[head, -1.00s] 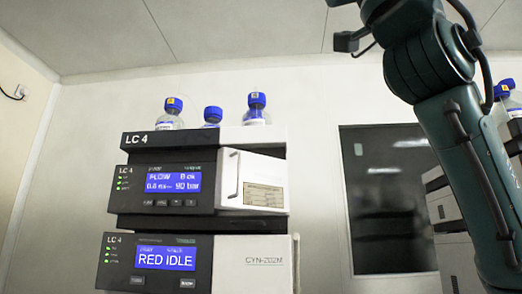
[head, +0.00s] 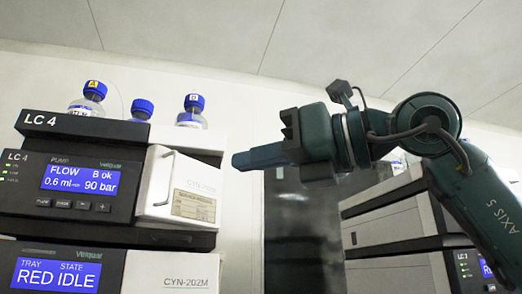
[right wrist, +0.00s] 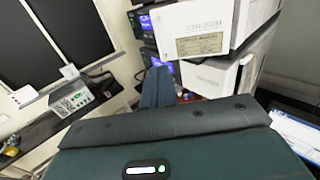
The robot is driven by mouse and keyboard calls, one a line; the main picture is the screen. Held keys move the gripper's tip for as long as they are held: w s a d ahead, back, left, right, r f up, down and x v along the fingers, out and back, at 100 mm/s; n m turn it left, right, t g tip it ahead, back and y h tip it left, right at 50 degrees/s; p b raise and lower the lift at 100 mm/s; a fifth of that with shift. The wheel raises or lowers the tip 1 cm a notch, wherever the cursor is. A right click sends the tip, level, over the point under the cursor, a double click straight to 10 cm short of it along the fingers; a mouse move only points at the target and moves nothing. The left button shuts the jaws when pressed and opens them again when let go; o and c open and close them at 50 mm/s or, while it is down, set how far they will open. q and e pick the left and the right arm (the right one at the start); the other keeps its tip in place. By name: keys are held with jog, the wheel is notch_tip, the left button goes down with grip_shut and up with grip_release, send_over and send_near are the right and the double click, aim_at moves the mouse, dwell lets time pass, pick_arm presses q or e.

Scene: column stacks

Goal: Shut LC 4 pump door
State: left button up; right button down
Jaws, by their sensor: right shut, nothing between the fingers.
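The LC 4 pump module shows a lit blue screen (head: 80,180) in the head view. Its white pump door (head: 183,188), with a handle by its left edge and a tan label, stands swung out from the front and looks ajar. The door also shows at the top of the right wrist view (right wrist: 188,22). My right gripper (head: 236,161) points left in the head view, just right of the door's upper right edge. Its fingers are shut and empty; they also show in the right wrist view (right wrist: 157,75). Any contact with the door is unclear. My left gripper is not in view.
Blue-capped bottles (head: 88,98) stand on top of the stack. The tray module (head: 60,272) sits below the pump, reading RED IDLE. Another instrument stack (head: 395,220) stands at the right. A dark window panel (head: 290,230) is on the back wall.

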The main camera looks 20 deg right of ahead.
aim_at(174, 176)
jog(key=p+x, duration=0.2)
jog(key=x, duration=0.7)
jog(key=shift+w+a+r+p, duration=0.1)
jog(key=shift+a+p, duration=0.1)
jog(key=shift+p, duration=0.2)
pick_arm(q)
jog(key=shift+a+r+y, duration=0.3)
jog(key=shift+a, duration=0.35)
pick_arm(e)
jog(key=shift+w+a, duration=0.25)
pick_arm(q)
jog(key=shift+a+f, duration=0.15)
